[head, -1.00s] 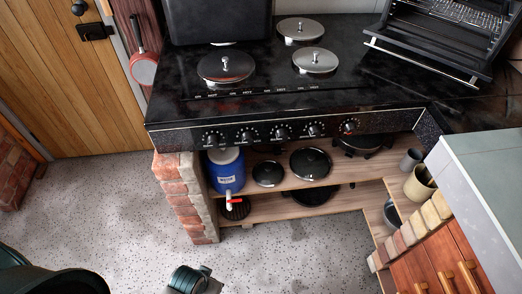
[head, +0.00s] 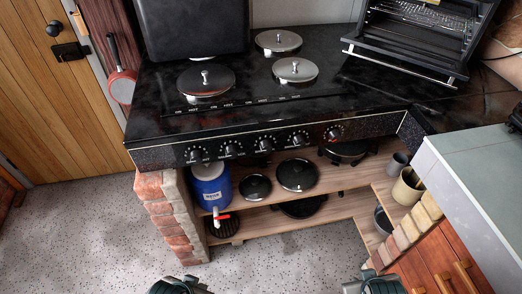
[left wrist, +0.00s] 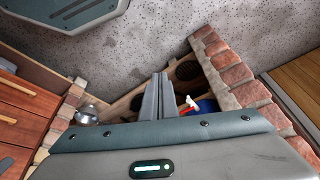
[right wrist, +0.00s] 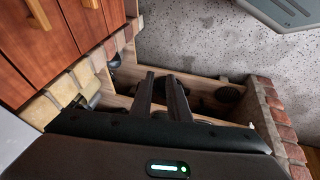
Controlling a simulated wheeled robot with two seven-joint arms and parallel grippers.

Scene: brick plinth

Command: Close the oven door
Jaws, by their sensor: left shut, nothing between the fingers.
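The small black oven (head: 425,32) stands on the counter at the upper right of the head view. Its door (head: 400,62) is folded down open toward me, with a silver handle bar along the front edge, and the wire rack inside shows. My left gripper (head: 178,287) is at the bottom edge of the head view, far from the oven; its fingers are together and empty in the left wrist view (left wrist: 160,92). My right gripper shows only in part at the bottom right of the head view; in the right wrist view (right wrist: 162,90) its fingers stand apart with nothing between them.
A black stove top (head: 250,105) with several lidded burners lies left of the oven. Shelves (head: 330,207) below hold pans and a blue container (head: 212,190). A grey-topped cabinet (head: 475,165) stands at right. The speckled floor (head: 80,240) is clear at left.

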